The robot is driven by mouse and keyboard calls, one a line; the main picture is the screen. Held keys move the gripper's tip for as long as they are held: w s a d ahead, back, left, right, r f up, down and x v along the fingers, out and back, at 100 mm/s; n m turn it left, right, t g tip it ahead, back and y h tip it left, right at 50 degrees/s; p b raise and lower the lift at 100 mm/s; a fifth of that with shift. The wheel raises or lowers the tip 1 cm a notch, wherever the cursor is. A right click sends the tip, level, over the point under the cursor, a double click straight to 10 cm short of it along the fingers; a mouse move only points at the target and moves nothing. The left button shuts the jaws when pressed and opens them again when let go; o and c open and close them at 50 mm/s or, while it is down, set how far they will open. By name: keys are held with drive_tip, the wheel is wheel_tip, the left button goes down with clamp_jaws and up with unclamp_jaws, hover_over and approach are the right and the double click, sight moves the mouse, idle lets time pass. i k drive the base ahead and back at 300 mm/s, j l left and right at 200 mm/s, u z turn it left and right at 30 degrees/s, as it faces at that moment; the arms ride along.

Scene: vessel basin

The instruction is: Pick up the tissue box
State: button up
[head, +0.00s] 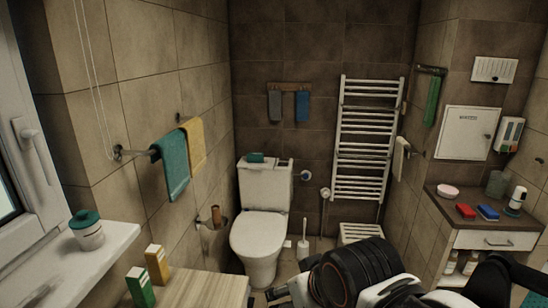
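No box is clearly marked as the tissue box. A small teal item (256,158) lies on the toilet tank lid with a pale flat thing beside it; it is too small to tell what it is. A green carton (140,288) and a yellow carton (157,265) stand upright at the lower left on a wooden top. My arm enters at the bottom right. What looks like part of my gripper (286,292) shows at the bottom edge, right of the wooden top and apart from the cartons. Its fingers are mostly cut off, so its opening is unclear.
A white toilet (259,240) stands at the back, beside a towel radiator (364,140). A teal-lidded jar (87,230) sits on the window ledge (62,272). At right, a cabinet (490,240) bears a red sponge (466,211), a blue sponge (488,212) and a pink bowl (447,191).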

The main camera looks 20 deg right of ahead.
sight(252, 156)
drive_tip(key=z, duration=0.35)
drive_tip(key=i+l, duration=0.15)
drive_tip(key=i, duration=0.3)
drive_tip(key=i+l, duration=0.2)
drive_tip(key=i, duration=0.25)
drive_tip(key=i+l, duration=0.15)
drive_tip(key=i, duration=0.25)
drive_tip(key=i+l, duration=0.2)
drive_tip(key=i, duration=0.25)
drive_tip(key=j+u, duration=0.05)
